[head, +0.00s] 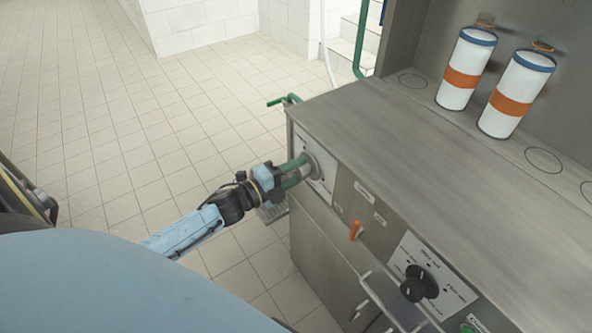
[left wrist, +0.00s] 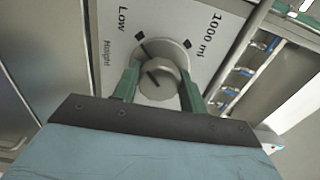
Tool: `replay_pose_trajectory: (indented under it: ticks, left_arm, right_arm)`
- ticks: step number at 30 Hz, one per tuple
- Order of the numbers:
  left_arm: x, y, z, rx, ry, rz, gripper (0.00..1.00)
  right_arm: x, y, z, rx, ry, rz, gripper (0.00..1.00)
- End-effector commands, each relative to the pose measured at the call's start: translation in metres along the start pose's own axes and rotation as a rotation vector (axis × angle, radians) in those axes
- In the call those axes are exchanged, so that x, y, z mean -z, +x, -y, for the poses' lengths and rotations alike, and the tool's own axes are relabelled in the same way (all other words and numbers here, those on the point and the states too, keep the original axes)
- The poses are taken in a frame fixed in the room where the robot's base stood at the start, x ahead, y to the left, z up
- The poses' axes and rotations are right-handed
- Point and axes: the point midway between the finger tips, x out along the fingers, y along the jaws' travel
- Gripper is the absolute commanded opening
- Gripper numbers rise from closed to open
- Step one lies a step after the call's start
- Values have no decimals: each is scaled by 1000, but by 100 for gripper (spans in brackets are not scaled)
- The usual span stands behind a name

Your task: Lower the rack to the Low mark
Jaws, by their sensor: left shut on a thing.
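A round grey knob (left wrist: 158,80) sits on a pale panel (left wrist: 105,20) lettered "Low", "Height" and "1000 ml". Black diamonds stand by "Low" and "1000 ml". In the left wrist view the dark line on the knob slants up and left, towards the "Low" diamond. My left gripper (head: 293,172) is shut on the knob (head: 313,164), with a green finger on either side of it. In the head view the fingers hide part of the knob. A small grated piece (head: 272,212) shows below the gripper; whether it is the rack I cannot tell. My right gripper is not in view.
The steel counter (head: 370,125) carries two white bottles with orange bands (head: 467,70), (head: 517,95). On its front are an orange lever (head: 355,230), a black dial (head: 418,284) and a handle bar (head: 395,305). The tiled floor (head: 130,130) at left is clear.

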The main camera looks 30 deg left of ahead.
Motion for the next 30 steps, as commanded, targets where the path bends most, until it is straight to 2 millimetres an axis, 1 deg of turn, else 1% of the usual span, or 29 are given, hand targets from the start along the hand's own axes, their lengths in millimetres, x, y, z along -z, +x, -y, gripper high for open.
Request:
replay_pose_trajectory:
  ticks: [6, 7, 11, 19, 22, 26, 30]
  left_arm:
    - [0, 0, 0, 0, -5, 1, 20]
    - [0, 0, 0, 0, -5, 1, 46]
    - [0, 0, 0, 0, -3, 1, 64]
    - [0, 0, 0, 0, -1, 1, 64]
    - [0, -4, 0, -1, -1, 1, 64]
    - [0, -21, -1, -4, -2, 1, 64]
    - [0, -49, -1, -4, -1, 1, 64]
  right_arm:
    - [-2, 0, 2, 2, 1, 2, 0]
    - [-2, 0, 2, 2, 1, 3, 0]
    - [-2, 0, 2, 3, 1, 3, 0]
    - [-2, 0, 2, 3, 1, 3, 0]
    - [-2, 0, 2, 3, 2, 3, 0]
    - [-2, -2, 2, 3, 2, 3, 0]
    - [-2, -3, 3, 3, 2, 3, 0]
